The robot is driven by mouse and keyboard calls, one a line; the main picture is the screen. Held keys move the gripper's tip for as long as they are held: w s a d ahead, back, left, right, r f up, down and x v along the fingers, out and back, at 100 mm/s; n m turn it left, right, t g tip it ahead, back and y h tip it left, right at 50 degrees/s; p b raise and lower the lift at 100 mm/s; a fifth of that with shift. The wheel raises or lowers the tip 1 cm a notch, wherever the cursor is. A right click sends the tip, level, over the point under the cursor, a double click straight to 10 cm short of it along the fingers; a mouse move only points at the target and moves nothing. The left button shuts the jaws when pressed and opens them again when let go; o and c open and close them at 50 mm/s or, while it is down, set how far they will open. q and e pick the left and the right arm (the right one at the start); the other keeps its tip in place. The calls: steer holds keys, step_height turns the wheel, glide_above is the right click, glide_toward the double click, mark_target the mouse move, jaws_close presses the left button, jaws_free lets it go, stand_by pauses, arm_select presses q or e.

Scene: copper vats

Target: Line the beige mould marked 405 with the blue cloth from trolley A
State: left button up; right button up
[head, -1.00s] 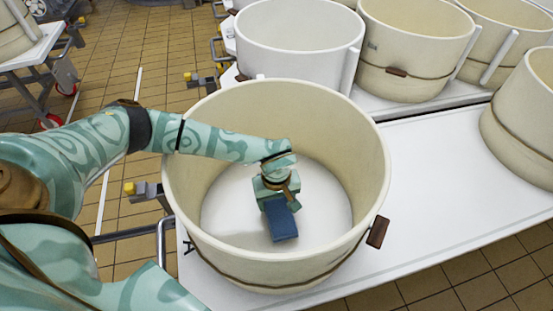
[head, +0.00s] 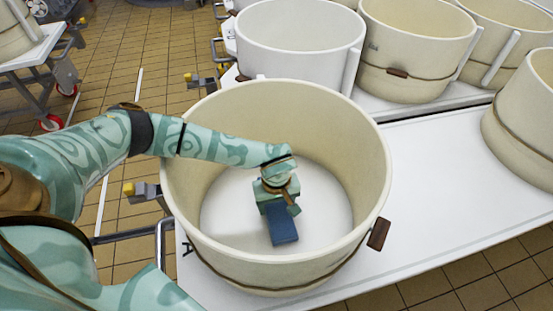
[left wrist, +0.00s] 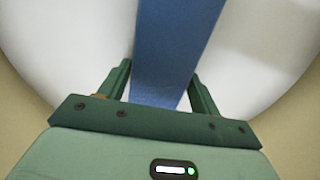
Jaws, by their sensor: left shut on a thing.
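A large beige mould (head: 345,232) stands on the white table in the middle of the head view. No number is readable on the side facing me. My left arm reaches over its left rim, and my left gripper (head: 280,208) is down inside it. The left gripper is shut on the folded blue cloth (head: 284,233), which hangs below the fingers over the white inner floor. In the left wrist view the blue cloth (left wrist: 178,50) runs between the two green fingers (left wrist: 160,90). I cannot tell whether the cloth touches the mould's floor. My right gripper is not in view.
A white mould (head: 296,45) stands just behind, with more beige moulds (head: 415,45) at the back right. Another beige mould (head: 525,125) stands at the right edge. The white table top (head: 440,190) is bare right of the middle mould.

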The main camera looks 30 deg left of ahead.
arm_select(q)
steer(key=shift+s+f, duration=0.35)
steer(key=shift+f, duration=0.1)
stand_by(0.6)
steer(key=o, duration=1.2)
steer(key=shift+d, duration=0.1)
steer(key=shift+w, duration=0.1)
step_height(320, 180, up, 30)
steer(key=p, duration=1.2)
steer(key=shift+w+r, duration=0.15)
steer(key=shift+r, duration=0.1)
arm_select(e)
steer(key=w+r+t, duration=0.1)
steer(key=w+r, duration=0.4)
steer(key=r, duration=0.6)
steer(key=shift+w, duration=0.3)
arm_select(q)
steer(key=shift+f, duration=0.1)
